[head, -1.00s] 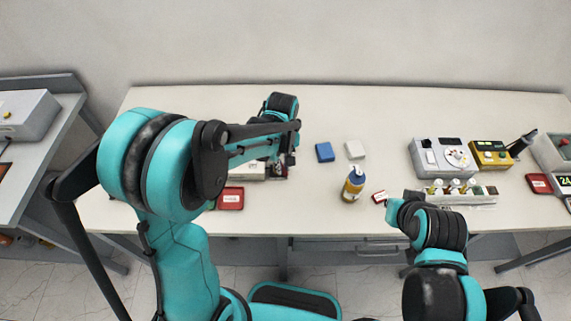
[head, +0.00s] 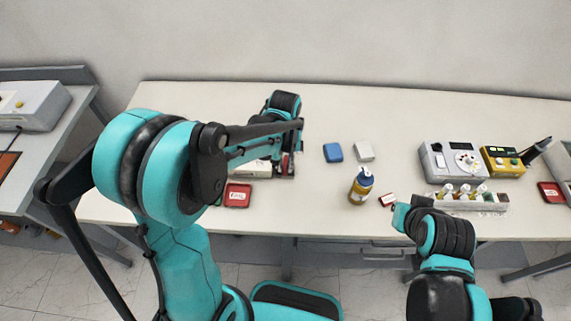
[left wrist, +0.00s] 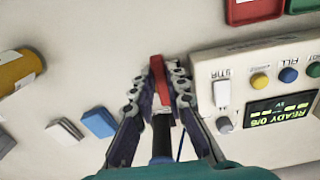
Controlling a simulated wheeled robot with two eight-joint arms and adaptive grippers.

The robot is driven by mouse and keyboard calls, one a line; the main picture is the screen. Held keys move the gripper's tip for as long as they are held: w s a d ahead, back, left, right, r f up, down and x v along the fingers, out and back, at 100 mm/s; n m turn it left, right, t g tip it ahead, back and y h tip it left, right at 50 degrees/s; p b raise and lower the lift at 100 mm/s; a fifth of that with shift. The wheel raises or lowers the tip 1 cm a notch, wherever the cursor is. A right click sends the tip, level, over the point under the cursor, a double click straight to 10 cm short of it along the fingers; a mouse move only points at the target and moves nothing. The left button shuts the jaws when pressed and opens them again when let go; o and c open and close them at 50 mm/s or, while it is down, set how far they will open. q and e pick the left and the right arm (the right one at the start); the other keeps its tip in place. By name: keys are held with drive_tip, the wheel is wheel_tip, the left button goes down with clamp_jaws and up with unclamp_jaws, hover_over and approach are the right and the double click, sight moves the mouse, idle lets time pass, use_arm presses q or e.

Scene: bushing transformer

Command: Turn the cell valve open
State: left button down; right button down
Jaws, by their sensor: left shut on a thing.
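The cell valve shows as a red lever handle (left wrist: 158,72) in the left wrist view, beside a white unit (left wrist: 262,90) with a small lit display reading READY. My left gripper (left wrist: 160,88) is around this handle, with a finger on each side, and is shut on it. The valve body below is mostly hidden by the fingers. In the head view the left gripper (head: 287,166) is pointing down at the right end of the white unit (head: 257,169), with a little red between the fingers.
A red tray (head: 237,195) lies in front of the unit. A blue block (head: 333,152), a white block (head: 364,151) and a yellow bottle (head: 361,186) stand to the right. A grey device (head: 450,160) and a rack of flasks (head: 470,198) are further right. The table's back is clear.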

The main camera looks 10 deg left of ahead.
use_arm(q)
drive_tip(key=c, duration=1.5)
unclamp_jaws()
drive_tip(key=shift+c, duration=0.2)
wheel_tip(320, 180, up, 12)
drive_tip(key=m+t+b, duration=0.1)
drive_tip(key=t+b, duration=0.3)
drive_tip(key=b, duration=0.1)
approach(285, 168)
drive_tip(key=s+a+r, duration=0.1)
drive_tip(key=s+a, duration=0.2)
drive_tip(key=s, duration=0.2)
drive_tip(key=s+a+f+m+t+b, duration=0.1)
drive_tip(key=s+a+f+t+b, duration=0.1)
drive_tip(key=s+f+t, duration=0.1)
drive_tip(key=shift+s+f, duration=0.6)
drive_tip(key=shift+s, duration=0.1)
